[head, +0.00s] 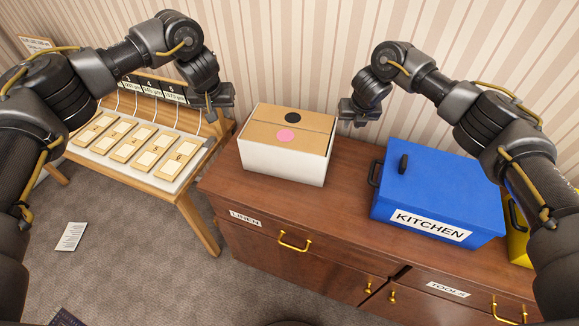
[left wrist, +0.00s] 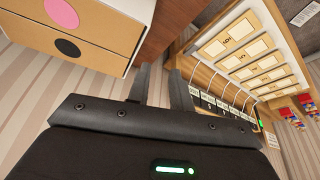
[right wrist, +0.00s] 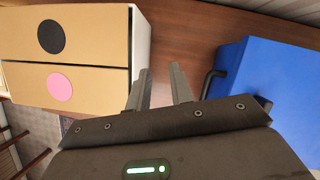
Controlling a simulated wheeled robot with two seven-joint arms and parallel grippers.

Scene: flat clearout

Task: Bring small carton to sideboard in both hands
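The small carton (head: 286,147) has white sides and a tan top with a black dot and a pink dot. It stands upright on the left part of the wooden sideboard (head: 345,190). My left gripper (head: 220,107) is to the left of the carton, apart from it; in the left wrist view its fingers (left wrist: 165,85) are spaced apart and empty. My right gripper (head: 357,116) is to the right of the carton, also apart from it; in the right wrist view its fingers (right wrist: 162,88) are parted with nothing between them. The carton also shows in the right wrist view (right wrist: 75,62).
A blue box labelled KITCHEN (head: 436,195) stands on the sideboard right of the carton, with a yellow box (head: 519,228) beyond it. A table with numbered tags (head: 140,142) stands at the left. A paper (head: 71,236) lies on the carpet. The sideboard front strip is clear.

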